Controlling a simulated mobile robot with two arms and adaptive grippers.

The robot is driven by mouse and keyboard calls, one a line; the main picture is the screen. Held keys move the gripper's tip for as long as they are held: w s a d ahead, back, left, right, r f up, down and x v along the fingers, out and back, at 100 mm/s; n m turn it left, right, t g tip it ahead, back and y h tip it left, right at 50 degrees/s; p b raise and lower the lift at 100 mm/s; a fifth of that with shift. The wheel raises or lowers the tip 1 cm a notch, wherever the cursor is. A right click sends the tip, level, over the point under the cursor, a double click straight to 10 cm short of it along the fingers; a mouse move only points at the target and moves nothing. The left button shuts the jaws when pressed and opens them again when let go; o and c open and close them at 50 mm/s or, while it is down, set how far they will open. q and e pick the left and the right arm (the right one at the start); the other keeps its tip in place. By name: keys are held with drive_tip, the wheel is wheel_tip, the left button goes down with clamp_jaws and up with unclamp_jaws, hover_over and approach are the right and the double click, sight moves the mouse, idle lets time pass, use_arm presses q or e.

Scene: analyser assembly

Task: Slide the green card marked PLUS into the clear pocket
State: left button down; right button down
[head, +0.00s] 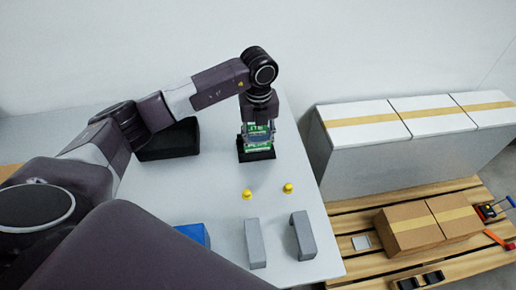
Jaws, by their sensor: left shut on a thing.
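My left gripper (259,118) points down over the far right part of the table, shut on a green card (258,128) with pale lettering too small to read. Part of the card is hidden by the fingers. Just below it, more green (259,148) shows above a small black holder (257,156) standing on the table. I cannot tell a clear pocket apart there, nor whether the card is inside it. My right gripper is not in view.
On the white table (180,190) are a black bin (172,142), two yellow knobs (247,194) (288,188), two grey blocks (256,243) (302,235) and a blue object (195,235). Right of the table edge stand white boxes (365,140) and cardboard boxes (408,228) on a wooden pallet (350,215).

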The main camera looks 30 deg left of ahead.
use_arm(q)
drive_tip(key=shift+s+a+f, duration=0.2)
drive_tip(key=shift+s+f, duration=0.1)
drive_tip(key=shift+f, duration=0.2)
drive_tip(key=shift+r, duration=0.15)
drive_tip(key=shift+w+a+r+p, duration=0.2)
drive_tip(key=shift+r+p, duration=0.55)
drive_tip(key=shift+r, duration=0.05)
drive_tip(key=shift+w+d+r+p, duration=0.15)
drive_tip(key=shift+r+p, duration=1.25)
drive_tip(key=shift+r, duration=0.85)
